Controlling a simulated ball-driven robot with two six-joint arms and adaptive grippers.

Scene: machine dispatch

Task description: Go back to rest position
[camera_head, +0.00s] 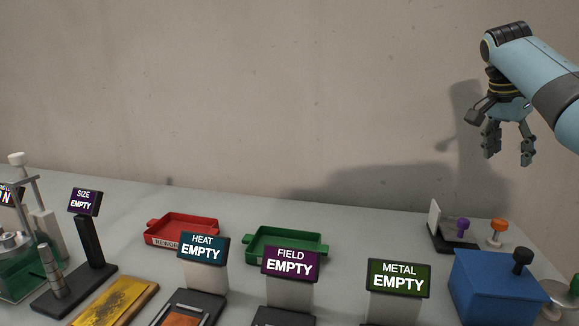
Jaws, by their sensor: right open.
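My right gripper (508,156) hangs at the upper right of the head view, in the air above the table's right end. Its fingers point down and are apart, with nothing between them. My right arm comes in from the right edge. My left gripper is not in the head view.
The grey table (345,215) holds a red tray (205,222), a green tray (307,237), a blue box (485,290) and signs reading HEAT (203,248), FIELD (290,265), METAL (398,278) and SIZE (84,202). A concrete wall (250,90) stands behind. The air left of my gripper is clear.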

